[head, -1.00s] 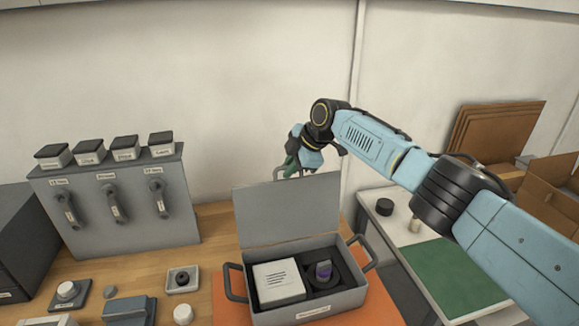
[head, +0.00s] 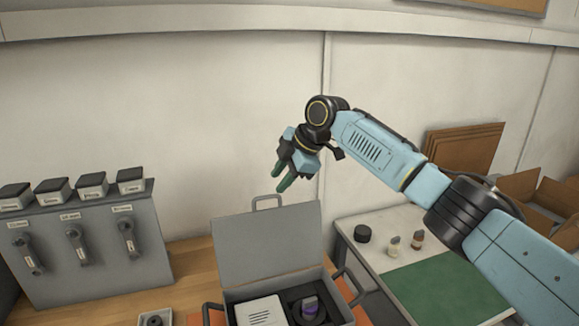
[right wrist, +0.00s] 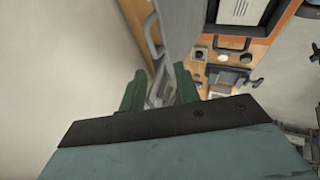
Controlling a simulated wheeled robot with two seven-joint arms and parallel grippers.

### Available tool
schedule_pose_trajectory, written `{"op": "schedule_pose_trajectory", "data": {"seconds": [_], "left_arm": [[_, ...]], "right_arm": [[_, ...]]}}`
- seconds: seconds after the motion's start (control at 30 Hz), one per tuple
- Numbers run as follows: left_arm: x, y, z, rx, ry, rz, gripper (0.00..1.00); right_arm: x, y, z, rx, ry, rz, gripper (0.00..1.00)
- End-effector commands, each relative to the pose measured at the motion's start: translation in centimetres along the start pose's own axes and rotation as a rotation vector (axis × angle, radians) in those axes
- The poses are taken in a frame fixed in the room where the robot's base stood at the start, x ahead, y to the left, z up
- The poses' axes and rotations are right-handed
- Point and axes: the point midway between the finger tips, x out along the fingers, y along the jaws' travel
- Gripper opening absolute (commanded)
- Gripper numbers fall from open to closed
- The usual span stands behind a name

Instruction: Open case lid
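The grey case (head: 350,318) stands with its lid (head: 267,248) raised, upright and leaning slightly back. The lid's handle (head: 267,202) sticks up from its top edge. A white box (head: 262,312) and a round dark item with a purple part (head: 309,307) lie inside the case. My right gripper (head: 281,183) is just above the handle, apart from it, with its green fingers spread and empty. In the right wrist view, the fingers (right wrist: 158,88) are apart and the handle (right wrist: 152,36) shows beyond them. My left gripper is not in view.
A grey panel with levers (head: 90,250) stands at the left, with several dark-topped boxes on it. A side table with a green mat (head: 430,295) is at the right, with small items on it. Cardboard boxes (head: 545,215) lie beyond. The wall is behind my right gripper.

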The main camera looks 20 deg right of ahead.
Motion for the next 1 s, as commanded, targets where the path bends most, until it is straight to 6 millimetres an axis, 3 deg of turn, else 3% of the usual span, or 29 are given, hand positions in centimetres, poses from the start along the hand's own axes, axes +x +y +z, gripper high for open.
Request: {"op": "schedule_pose_trajectory", "data": {"seconds": [0.2,0.53,0.83,0.93,1.0], "left_arm": [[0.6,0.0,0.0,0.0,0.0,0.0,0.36],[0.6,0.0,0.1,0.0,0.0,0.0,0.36],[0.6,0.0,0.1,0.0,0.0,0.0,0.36],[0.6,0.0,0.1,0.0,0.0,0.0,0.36],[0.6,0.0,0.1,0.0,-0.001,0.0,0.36]], "right_arm": [[-3.5,0.1,-0.2,-0.003,0.002,0.006,0.32],[-4.6,0.2,-0.2,-0.003,0.003,0.007,0.32],[-4.2,-0.1,-0.3,-0.002,0.003,0.003,0.32],[-2.3,-1.4,-0.5,0.008,0.0,-0.018,0.32],[0.0,-3.3,-0.8,0.024,-0.003,-0.041,0.32]]}}
